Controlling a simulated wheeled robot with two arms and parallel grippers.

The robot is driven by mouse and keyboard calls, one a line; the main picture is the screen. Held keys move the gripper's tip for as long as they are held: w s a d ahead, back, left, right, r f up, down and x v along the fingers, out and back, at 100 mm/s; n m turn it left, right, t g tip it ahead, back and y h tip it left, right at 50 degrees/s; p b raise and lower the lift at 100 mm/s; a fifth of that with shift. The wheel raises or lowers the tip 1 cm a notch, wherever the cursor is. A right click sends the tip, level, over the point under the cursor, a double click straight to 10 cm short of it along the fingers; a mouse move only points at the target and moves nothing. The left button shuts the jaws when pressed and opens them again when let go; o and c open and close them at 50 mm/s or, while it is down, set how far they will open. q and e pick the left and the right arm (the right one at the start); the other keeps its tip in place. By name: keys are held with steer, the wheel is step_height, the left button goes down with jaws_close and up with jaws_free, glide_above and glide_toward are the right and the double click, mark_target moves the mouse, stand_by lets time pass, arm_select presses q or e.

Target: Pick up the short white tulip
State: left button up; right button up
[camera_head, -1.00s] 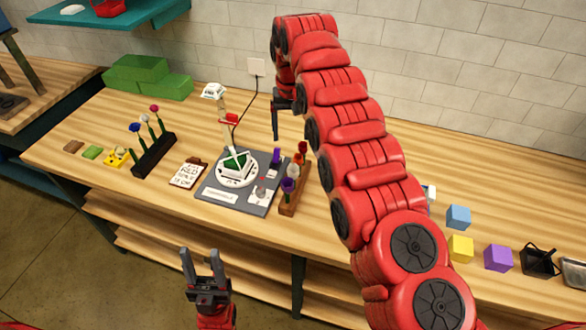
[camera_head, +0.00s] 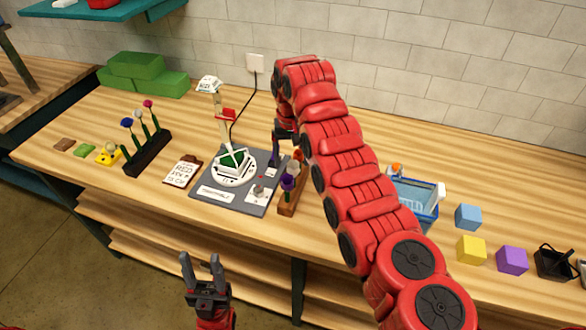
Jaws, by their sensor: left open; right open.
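A short, pale whitish flower (camera_head: 291,168) stands in the brown wooden rack (camera_head: 289,208), between an orange flower (camera_head: 298,156) and a purple one (camera_head: 288,183); it is small and partly crowded by them. My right gripper (camera_head: 277,157) is open and empty, pointing down just behind and left of this rack, apart from the pale flower as far as I can tell. Another whitish flower (camera_head: 139,113) stands in the dark rack (camera_head: 148,155) at left, among blue and pink ones. My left gripper (camera_head: 200,265) is open and empty, in front of the bench edge.
A grey mat (camera_head: 218,207) holds a white and green vase fixture (camera_head: 233,163). A clipboard (camera_head: 182,172) lies to its left. A blue basket (camera_head: 412,203), partly behind my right arm, and coloured cubes (camera_head: 471,249) are at right. Green blocks (camera_head: 146,75) sit at back left.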

mark_target(293, 171)
steer(key=shift+w+f, duration=0.1)
steer(key=shift+f, duration=0.5)
step_height(293, 171, down, 4)
steer(key=p, duration=0.3)
steer(key=shift+w+d, duration=0.15)
steer(key=shift+w+f, duration=0.1)
steer(key=shift+f, duration=0.45)
steer(key=c, duration=1)
steer(key=shift+r, duration=0.2)
